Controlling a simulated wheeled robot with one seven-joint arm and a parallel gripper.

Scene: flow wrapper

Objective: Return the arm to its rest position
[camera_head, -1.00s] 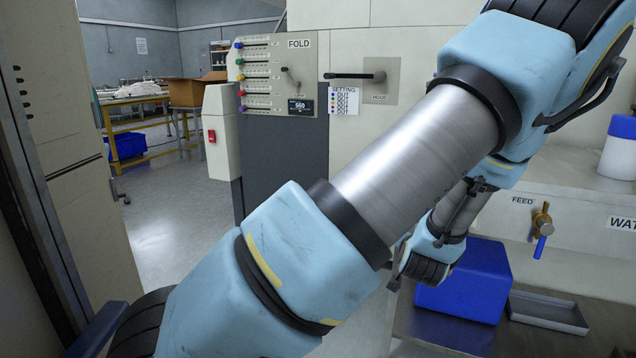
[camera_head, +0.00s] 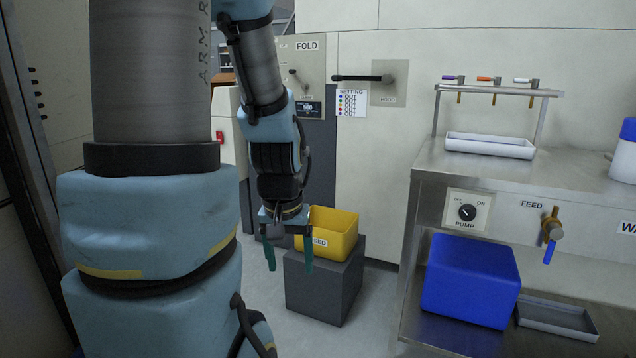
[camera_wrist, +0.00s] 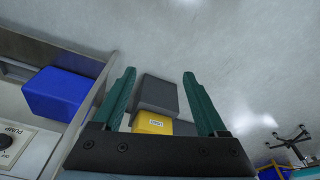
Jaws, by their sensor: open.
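My arm stands at the left of the head view, with its forearm hanging downward. My gripper (camera_head: 289,258) points down with its two green fingers apart and nothing between them. In the head view it hangs in front of and just left of a yellow bin (camera_head: 335,231) with a partly hidden label. The bin sits on a dark grey block (camera_head: 325,283). In the wrist view my gripper (camera_wrist: 160,95) shows two separated fingers. The yellow bin (camera_wrist: 153,123) and grey block (camera_wrist: 160,94) appear beyond and between them.
A steel bench (camera_head: 425,160) at the right carries a white tray (camera_head: 490,146). Below are a pump switch (camera_head: 467,212), a feed valve (camera_head: 552,228), a blue box (camera_head: 470,280) and a shallow grey tray (camera_head: 556,318). The FOLD panel (camera_head: 305,75) stands behind my arm. Open floor shows around the block.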

